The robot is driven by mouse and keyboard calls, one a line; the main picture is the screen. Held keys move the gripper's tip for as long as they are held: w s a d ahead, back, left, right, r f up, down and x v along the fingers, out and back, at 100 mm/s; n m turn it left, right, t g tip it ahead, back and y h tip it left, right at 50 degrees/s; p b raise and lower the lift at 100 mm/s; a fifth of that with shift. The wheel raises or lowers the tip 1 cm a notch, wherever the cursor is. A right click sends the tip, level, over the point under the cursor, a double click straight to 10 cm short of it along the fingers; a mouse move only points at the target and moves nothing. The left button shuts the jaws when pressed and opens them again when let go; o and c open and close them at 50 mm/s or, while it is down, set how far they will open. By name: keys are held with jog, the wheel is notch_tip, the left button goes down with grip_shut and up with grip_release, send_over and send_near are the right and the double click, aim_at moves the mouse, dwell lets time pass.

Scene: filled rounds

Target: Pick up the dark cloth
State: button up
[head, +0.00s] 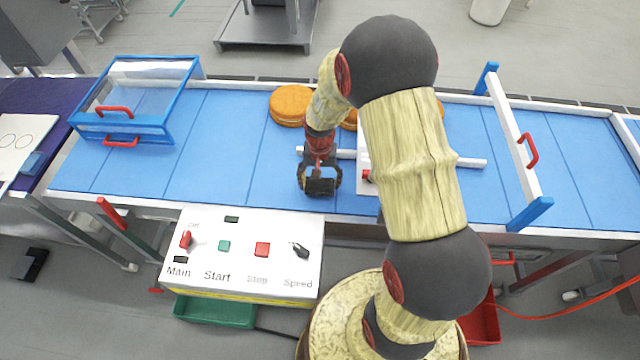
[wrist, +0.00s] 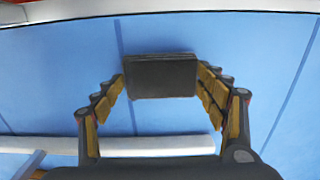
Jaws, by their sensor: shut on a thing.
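The dark cloth shows as a dark, folded-looking rectangle (wrist: 161,76) between my fingertips in the wrist view. In the head view it is a small dark patch (head: 321,187) low between the fingers. My gripper (head: 320,184) is shut on it, with one finger at each side. It is over the blue belt (head: 220,150), near the belt's front edge. I cannot tell whether the cloth still touches the belt.
A white bar (head: 470,163) lies across the belt beside my gripper. Orange-brown rounds (head: 291,104) sit behind, partly hidden by my arm. A blue-framed clear guard (head: 140,100) stands left, a white gate (head: 515,140) right. The control panel (head: 243,258) is in front. The belt left of my gripper is clear.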

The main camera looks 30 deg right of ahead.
jog(key=s+a+r+p, duration=0.1)
jog(key=s+a+r, duration=0.7)
jog(key=s+r, duration=0.3)
jog(key=shift+s+r, duration=0.2)
jog(key=shift+s, duration=0.1)
jog(key=o, duration=0.7)
jog(key=c, duration=0.5)
jog(key=shift+o, duration=0.2)
